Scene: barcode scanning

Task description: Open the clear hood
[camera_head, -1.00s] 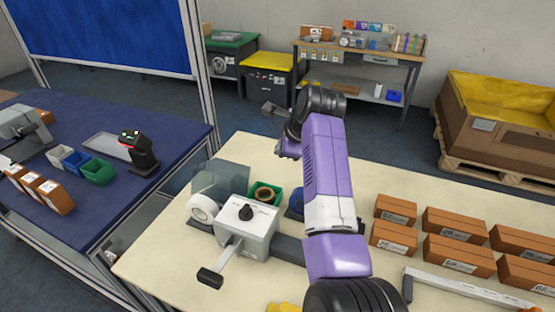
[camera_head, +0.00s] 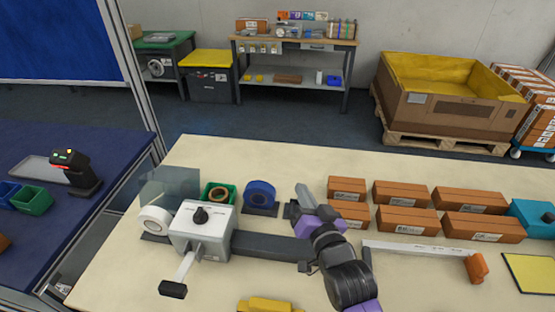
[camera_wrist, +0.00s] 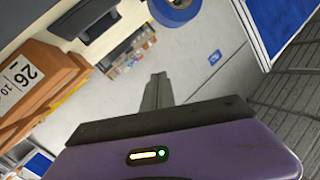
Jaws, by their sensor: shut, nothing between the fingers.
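A clear, greyish see-through panel (camera_head: 170,187), which looks like the hood, stands up behind a white roll at the back left of a light grey machine (camera_head: 203,232). The machine has a black knob on top and a lever with a black handle (camera_head: 172,289) pointing forward. My gripper (camera_head: 302,192) is to the right of the machine, between the blue roll and the brown boxes, apart from the panel. In the wrist view the gripper's fingers (camera_wrist: 157,90) are together with nothing between them. The panel does not clearly show in the wrist view.
A blue tape roll (camera_head: 260,196) and a green bin (camera_head: 219,194) stand behind the machine. Brown boxes (camera_head: 407,219) stand in rows to the right. A yellow object (camera_head: 270,305) lies at the front edge. A dark flat bar (camera_head: 270,246) runs right from the machine.

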